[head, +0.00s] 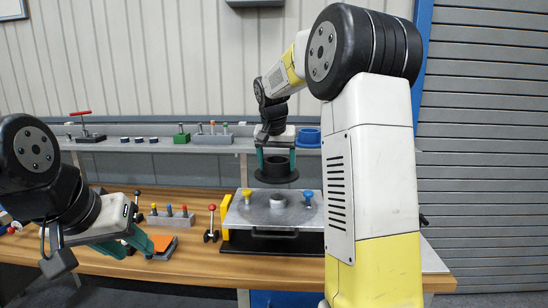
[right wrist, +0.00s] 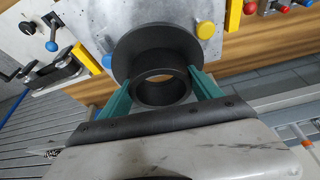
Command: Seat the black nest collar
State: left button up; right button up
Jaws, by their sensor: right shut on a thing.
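The black nest collar (head: 277,172), a short tube with a wide flange at its lower end, is held upright between the teal fingers of my right gripper (head: 277,155). In the right wrist view the collar (right wrist: 160,38) sits between both fingertips of the right gripper (right wrist: 160,92). It hangs above the grey metal plate (head: 250,215), apart from it. A round silver post (head: 277,201) stands on the plate, roughly below the collar; the right wrist view hides it. My left gripper (head: 132,243) is open and empty at the left, over the bench's front part.
A yellow knob (head: 247,195) and a blue knob (head: 307,197) flank the post. A red-knobbed lever (head: 211,224) stands left of the plate. A grey block with coloured pegs (head: 170,219) and an orange piece (head: 162,243) are near my left gripper. A shelf (head: 150,145) runs behind.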

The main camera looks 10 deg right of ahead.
jog(key=f, duration=0.1)
send_over(278, 197)
jog(key=shift+s+a+f, duration=0.1)
jog(key=shift+s+f, duration=0.05)
jog(key=shift+f, duration=0.95)
jog(key=shift+s+a+f, duration=0.1)
jog(key=shift+f, duration=1)
jog(key=shift+f, duration=0.15)
jog(key=shift+f, duration=0.35)
jog(key=shift+f, duration=1.95)
jog(key=o, duration=1.7)
jog(key=shift+o, duration=0.3)
